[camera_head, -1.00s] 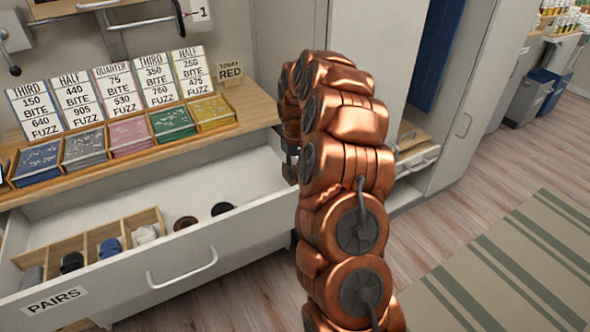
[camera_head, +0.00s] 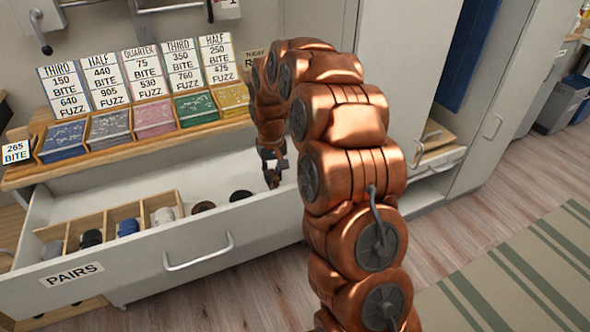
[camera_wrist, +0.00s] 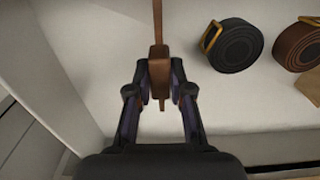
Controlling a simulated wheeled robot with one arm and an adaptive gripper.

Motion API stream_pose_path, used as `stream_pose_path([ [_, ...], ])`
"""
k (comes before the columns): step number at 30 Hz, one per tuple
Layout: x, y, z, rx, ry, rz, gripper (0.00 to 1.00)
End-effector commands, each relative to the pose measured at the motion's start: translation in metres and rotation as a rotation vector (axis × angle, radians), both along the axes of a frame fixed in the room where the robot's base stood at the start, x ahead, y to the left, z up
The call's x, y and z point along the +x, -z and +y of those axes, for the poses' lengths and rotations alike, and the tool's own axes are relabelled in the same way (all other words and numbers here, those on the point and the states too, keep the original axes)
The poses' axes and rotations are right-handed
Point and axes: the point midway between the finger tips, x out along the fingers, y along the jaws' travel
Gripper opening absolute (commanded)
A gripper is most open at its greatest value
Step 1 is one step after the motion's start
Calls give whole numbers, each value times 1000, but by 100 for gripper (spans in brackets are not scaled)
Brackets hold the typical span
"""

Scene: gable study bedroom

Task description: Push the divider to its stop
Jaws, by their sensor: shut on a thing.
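My gripper (camera_head: 271,172) is inside the right part of the open drawer (camera_head: 85,190), pointing down. In the wrist view my gripper (camera_wrist: 159,90) is shut on a thin brown piece (camera_wrist: 158,65), seen edge-on. It has a thicker middle and a narrow strip running to the top edge. I cannot tell whether this is the divider. A wooden organiser (camera_head: 142,215) with upright divider walls fills the left part of the drawer; its tan end shows in the wrist view (camera_wrist: 309,84). A black rolled belt (camera_wrist: 236,47) and a brown rolled belt (camera_wrist: 298,46) lie between it and my gripper.
Rolled socks sit in the organiser's compartments. The drawer front has a handle (camera_head: 198,252) and a PAIRS label (camera_head: 71,275). Above stands a wooden shelf (camera_head: 120,148) with coloured card trays. A tall cabinet (camera_head: 405,80) is at right. Drawer floor near my gripper is bare.

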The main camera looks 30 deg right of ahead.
Motion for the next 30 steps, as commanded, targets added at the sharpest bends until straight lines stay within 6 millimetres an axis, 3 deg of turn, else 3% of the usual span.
stream_pose_path([
  [3, 1, 2, 22, 0, -3, 3, 0],
  [9, 3, 1, 42, 0, -2, 4, 0],
  [21, 3, 1, 45, 1, 1, 4, 0],
  [22, 3, 1, 45, 1, 1, 4, 22],
  [24, 3, 1, 45, 1, 1, 4, 30],
  [30, 3, 0, 45, 0, 1, 2, 31],
])
